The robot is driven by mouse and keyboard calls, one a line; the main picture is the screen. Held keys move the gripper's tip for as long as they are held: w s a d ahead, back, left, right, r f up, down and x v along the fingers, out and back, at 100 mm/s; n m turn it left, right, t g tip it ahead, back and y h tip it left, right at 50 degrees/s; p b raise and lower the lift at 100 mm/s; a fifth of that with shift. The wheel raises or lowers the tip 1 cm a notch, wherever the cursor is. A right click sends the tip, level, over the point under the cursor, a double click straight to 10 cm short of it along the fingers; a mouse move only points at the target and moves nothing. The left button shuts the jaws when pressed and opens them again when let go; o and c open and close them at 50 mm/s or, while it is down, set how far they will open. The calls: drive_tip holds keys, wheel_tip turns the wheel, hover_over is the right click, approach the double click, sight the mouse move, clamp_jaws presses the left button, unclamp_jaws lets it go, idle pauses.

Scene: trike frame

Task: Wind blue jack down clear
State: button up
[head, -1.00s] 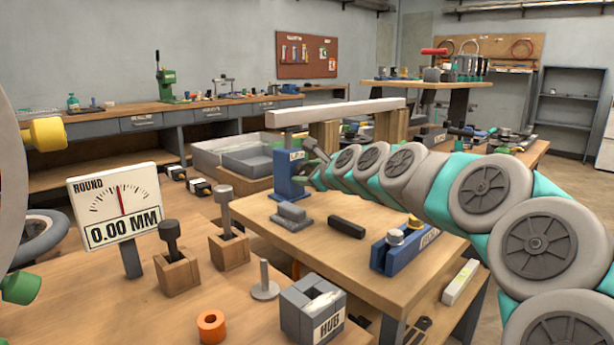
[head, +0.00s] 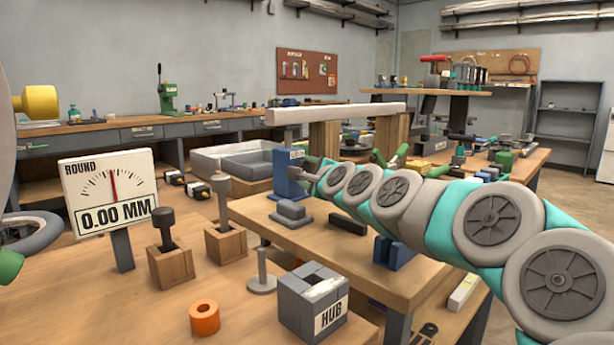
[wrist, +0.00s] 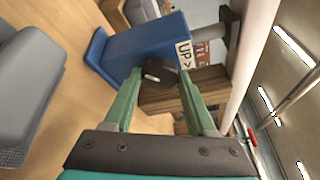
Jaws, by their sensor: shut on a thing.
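The blue jack (head: 288,178) stands upright on the near bench, under the left end of a long pale beam (head: 335,112). In the wrist view the jack (wrist: 140,45) carries a white "UP" label (wrist: 184,54) and a grey screw post (wrist: 208,33) with a dark head close to the beam (wrist: 252,50). I cannot tell whether head and beam touch. My gripper (wrist: 158,75) has its green fingers shut on the jack's dark handle end (wrist: 158,71). In the head view my arm reaches in from the right and partly hides the handle.
Wooden blocks (head: 324,141) stand under the beam. A grey block (head: 291,213) and a dark bar (head: 347,223) lie near the jack. A dial gauge (head: 110,195) reads 0.00 MM. A grey HUB box (head: 313,300) and an orange ring (head: 204,317) sit in front.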

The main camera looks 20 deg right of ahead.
idle(0.3)
drive_tip(key=o, duration=1.4)
drive_tip(key=shift+c, duration=0.2)
drive_tip(key=shift+s+r, duration=0.2)
drive_tip(key=shift+s, duration=1.75)
drive_tip(key=shift+s+r, duration=0.15)
drive_tip(key=shift+s, duration=1.8)
